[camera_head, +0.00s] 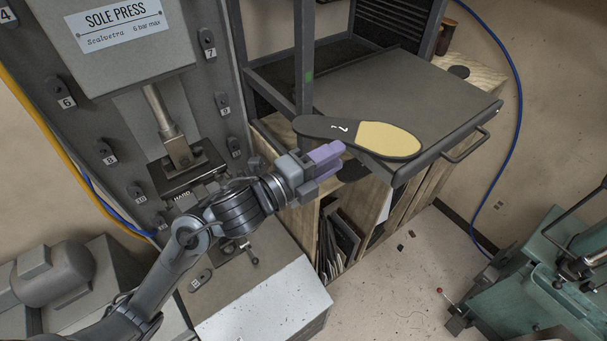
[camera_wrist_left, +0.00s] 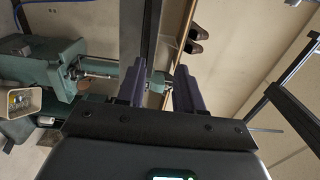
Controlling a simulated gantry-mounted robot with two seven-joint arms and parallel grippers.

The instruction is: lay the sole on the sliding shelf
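The sole (camera_head: 388,139) is dark with a yellow pad at its right end and a small white mark. It lies flat at the front left part of the sliding shelf (camera_head: 400,90), a dark pulled-out board with a bar handle. Its narrower left end reaches the shelf's left edge by the dark post. My left gripper (camera_head: 328,160) has purple fingers and is just below and left of the sole, apart from it as far as I can tell. In the left wrist view its fingers (camera_wrist_left: 160,88) stand apart with nothing between them. My right gripper is not in view.
The grey sole press (camera_head: 130,45) stands at the left. A dark upright post (camera_head: 304,60) rises close to the sole's left end. Wooden compartments (camera_head: 375,205) are under the shelf. A green machine (camera_head: 545,270) stands at the lower right. Most of the shelf top is bare.

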